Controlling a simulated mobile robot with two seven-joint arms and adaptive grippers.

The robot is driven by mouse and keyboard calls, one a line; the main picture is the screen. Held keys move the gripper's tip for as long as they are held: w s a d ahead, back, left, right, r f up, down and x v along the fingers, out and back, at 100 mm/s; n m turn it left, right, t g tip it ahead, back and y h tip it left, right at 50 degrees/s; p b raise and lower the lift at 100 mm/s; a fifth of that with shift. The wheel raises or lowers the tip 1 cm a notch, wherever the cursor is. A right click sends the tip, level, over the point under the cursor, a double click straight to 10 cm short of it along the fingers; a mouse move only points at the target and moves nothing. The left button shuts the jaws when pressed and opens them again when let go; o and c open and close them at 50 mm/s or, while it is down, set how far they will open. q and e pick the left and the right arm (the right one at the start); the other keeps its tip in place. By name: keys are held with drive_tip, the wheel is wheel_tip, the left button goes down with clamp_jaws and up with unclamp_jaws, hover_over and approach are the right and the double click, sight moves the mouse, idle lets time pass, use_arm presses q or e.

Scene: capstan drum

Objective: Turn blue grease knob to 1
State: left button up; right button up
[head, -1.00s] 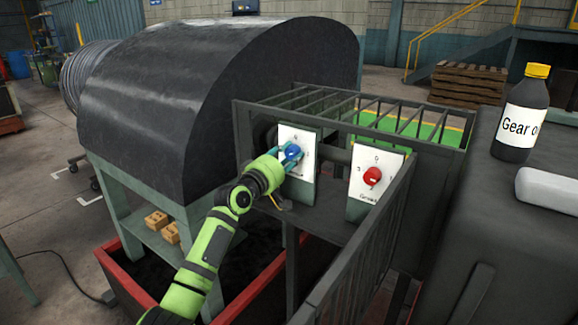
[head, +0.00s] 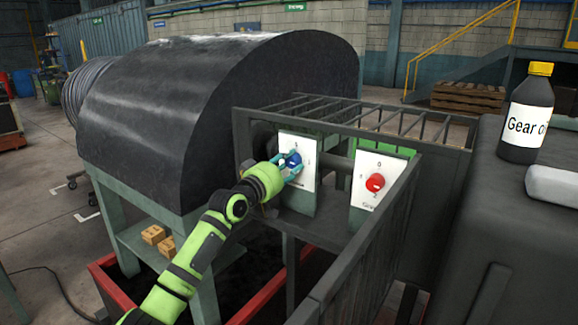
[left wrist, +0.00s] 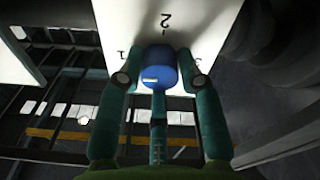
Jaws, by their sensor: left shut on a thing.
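The blue knob (head: 293,160) sits on a white dial panel (head: 305,181) on the machine's front. My left gripper (head: 290,166) is at the knob, with its teal fingers on either side of it. In the left wrist view the blue knob (left wrist: 160,66) is between the two fingertips (left wrist: 160,79), which are closed on it. On the panel around the knob I see 1 at left, 2 at top and a partly covered 3 at right. A small white mark shows on the knob's near side; which number the knob points at is not clear. My right gripper is not in view.
A second white panel with a red knob (head: 375,182) is to the right. Grey railings (head: 365,240) stand close to the right of my arm. A gear oil bottle (head: 527,115) stands on the dark block at right. The large dark drum cover (head: 200,110) is at left.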

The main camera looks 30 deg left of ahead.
use_arm(q)
drive_tip(key=shift+r, duration=0.15)
drive_tip(key=o, duration=1.1)
drive_tip(key=shift+o, duration=0.2)
drive_tip(key=shift+s+a+f, duration=0.1)
drive_tip(key=shift+s+f, duration=0.15)
drive_tip(key=shift+s, duration=0.35)
drive_tip(key=s+a, duration=0.1)
drive_tip(key=s, duration=0.9)
drive_tip(key=shift+s+a+f, duration=0.3)
drive_tip(key=shift+s, duration=0.05)
